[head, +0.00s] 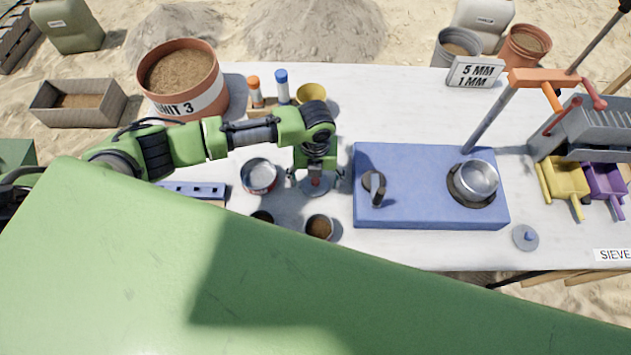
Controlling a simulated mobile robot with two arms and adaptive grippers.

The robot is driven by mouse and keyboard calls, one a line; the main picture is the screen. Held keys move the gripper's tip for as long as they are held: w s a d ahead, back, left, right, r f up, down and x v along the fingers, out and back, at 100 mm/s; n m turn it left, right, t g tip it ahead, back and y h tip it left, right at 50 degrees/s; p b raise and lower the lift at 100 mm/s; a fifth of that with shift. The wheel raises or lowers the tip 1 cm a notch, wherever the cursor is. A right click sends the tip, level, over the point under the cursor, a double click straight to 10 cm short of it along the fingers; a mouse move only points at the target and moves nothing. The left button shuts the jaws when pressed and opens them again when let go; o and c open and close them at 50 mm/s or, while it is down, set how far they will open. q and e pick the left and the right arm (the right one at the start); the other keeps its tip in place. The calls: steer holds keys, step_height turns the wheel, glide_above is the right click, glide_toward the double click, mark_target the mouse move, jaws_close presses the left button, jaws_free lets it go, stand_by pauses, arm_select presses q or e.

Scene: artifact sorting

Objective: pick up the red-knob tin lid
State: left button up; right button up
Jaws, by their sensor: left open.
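The red-knob tin lid (317,189) is a grey disc lying on the white table (410,105), left of the blue box. My left gripper (316,176) points down right above it, with its open fingers apart on either side of the red knob. The gripper partly hides the lid, and I cannot tell whether the fingers touch it. An open metal tin (259,176) stands just left of the lid. A second lid with a blue knob (525,237) lies near the table's right front. My right gripper is not in view.
The blue box (420,215) carries a black knob and a metal bowl (478,179). A brown-filled tin (319,227) stands just in front of the lid. Orange and blue-capped bottles (282,85) stand behind my arm. The table's back middle is clear.

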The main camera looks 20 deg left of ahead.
arm_select(q)
steer(key=c, duration=0.9)
steer(key=shift+r, duration=0.2)
